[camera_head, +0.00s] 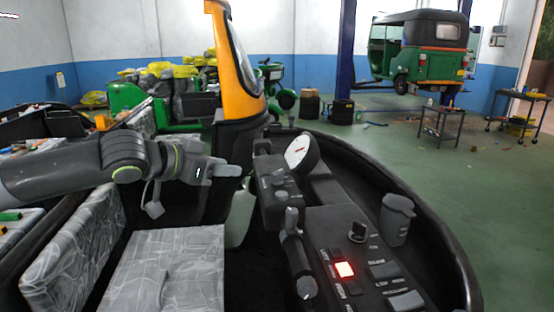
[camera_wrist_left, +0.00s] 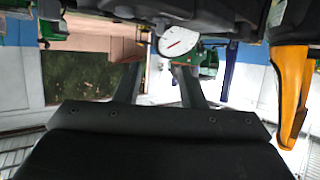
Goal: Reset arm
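My left arm comes in from the left in the head view, above the grey wrapped seats. Its gripper (camera_head: 218,170) hangs in the air in front of the yellow-orange pillar and left of the console. In the left wrist view the two fingers of my left gripper (camera_wrist_left: 158,68) stand apart with nothing between them. The black control console (camera_head: 340,245) has a lit red-white button (camera_head: 345,269), a knob and several labelled switches. A round white gauge (camera_head: 302,151) stands behind it; it also shows in the left wrist view (camera_wrist_left: 180,41). My right gripper is not in view.
The orange pillar (camera_head: 232,60) rises close beyond my left gripper. A green rickshaw (camera_head: 420,60) is by a blue post at the back. Dark carts (camera_head: 440,122) stand on the open green floor.

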